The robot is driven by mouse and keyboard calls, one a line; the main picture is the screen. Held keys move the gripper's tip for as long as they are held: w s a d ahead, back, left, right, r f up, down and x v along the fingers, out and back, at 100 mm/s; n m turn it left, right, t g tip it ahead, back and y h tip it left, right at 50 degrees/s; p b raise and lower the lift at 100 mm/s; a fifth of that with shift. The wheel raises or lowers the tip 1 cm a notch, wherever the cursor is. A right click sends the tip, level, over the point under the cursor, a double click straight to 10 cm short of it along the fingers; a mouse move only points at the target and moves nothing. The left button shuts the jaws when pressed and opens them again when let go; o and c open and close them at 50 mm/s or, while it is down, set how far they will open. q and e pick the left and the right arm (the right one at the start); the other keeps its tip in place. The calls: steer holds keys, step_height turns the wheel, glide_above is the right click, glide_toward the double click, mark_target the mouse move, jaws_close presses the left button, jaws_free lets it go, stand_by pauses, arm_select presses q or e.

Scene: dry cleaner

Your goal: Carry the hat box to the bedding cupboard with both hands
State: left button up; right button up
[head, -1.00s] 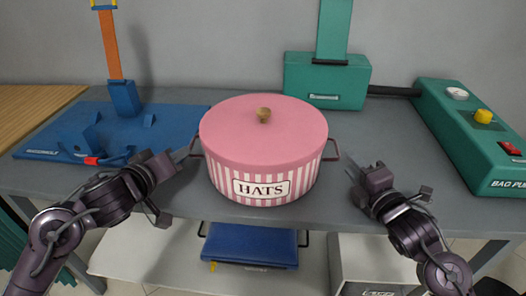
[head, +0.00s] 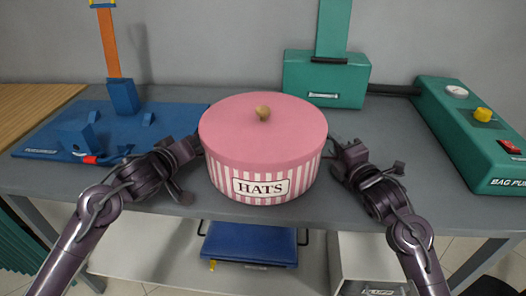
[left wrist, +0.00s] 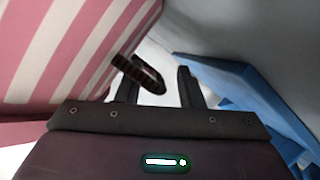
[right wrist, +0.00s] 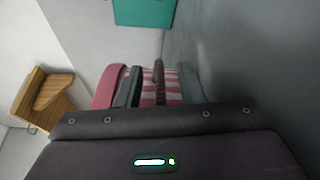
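The hat box (head: 262,150) is round, with a plain pink lid, a small knob, pink and white striped sides and a "HATS" label. It stands upright on the grey table. My left gripper (head: 198,143) is at its left side; in the left wrist view the fingers (left wrist: 160,88) are apart, with the dark handle (left wrist: 143,75) by the left finger and partly between them. My right gripper (head: 334,146) is at its right side; in the right wrist view the open fingers (right wrist: 159,88) have the other handle (right wrist: 159,78) between them. The bedding cupboard is not recognisable in these views.
A blue device (head: 110,130) lies on the table at the left. A green box-shaped device (head: 326,82) stands behind, and a green bag machine (head: 470,135) is at the right. A blue case (head: 248,245) sits on the shelf below. The grey table (head: 300,215) is bare in front.

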arm_select(q)
jaws_close()
arm_select(e)
jaws_close()
arm_select(q)
steer(key=shift+f, duration=0.1)
steer(key=shift+r, duration=0.25)
arm_select(e)
steer(key=shift+d+r, duration=0.1)
steer(key=shift+r, duration=0.15)
